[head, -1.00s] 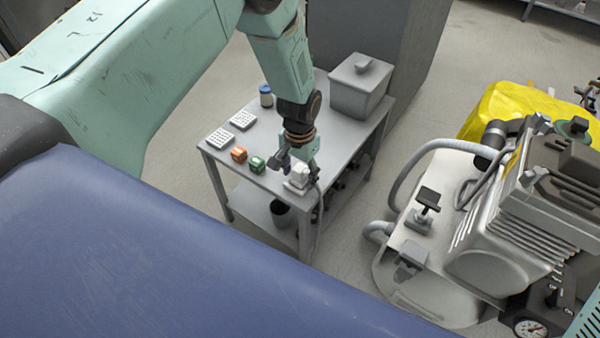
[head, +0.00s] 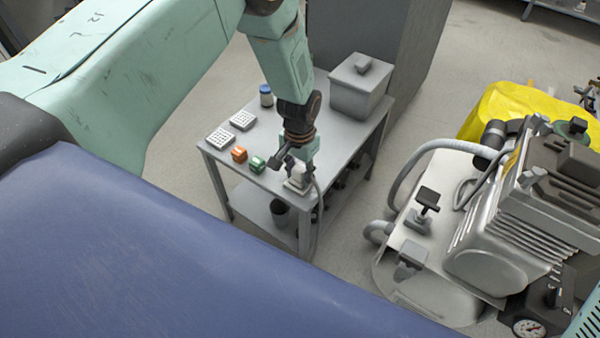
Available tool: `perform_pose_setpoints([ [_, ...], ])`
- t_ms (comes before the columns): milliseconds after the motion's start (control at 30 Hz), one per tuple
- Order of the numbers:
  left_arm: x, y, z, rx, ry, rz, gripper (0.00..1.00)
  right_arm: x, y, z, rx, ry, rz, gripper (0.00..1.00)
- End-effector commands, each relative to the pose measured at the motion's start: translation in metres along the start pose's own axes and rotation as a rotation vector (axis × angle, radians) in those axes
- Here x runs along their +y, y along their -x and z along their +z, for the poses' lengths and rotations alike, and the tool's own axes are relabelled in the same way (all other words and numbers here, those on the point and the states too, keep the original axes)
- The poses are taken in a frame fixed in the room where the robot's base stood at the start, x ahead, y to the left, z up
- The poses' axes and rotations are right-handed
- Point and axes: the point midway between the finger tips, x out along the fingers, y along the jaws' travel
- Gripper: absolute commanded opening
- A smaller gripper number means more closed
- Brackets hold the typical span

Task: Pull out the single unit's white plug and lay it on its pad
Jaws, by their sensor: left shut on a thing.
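My left gripper (head: 293,165) reaches down over the front corner of a grey table (head: 322,142). It is shut on the white plug (head: 298,173), which is small and partly covered by the fingers. A pale cable (head: 318,205) runs from there over the table edge and hangs down. A light grey square (head: 295,187) shows just under the plug; I cannot tell whether it is the pad or a socket base, or whether the plug touches it. My right gripper is not in view.
An orange block (head: 239,154) and a green block (head: 257,164) sit left of the gripper. Two white dotted trays (head: 220,138), a blue-capped jar (head: 266,96) and a lidded grey box (head: 360,88) stand farther back. A compressor (head: 500,255) with hoses stands at the right.

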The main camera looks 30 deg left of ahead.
Motion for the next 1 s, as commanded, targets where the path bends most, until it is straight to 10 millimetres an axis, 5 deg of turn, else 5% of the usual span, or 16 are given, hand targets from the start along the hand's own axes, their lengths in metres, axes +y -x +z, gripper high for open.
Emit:
perform_pose_setpoints([
  [200,0.000,0.000,0.000,0.000,0.000,0.000,0.00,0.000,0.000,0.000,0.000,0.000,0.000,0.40],
  [1000,0.000,0.018,0.000,0.000,0.000,0.000,0.00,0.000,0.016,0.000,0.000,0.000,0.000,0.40],
])
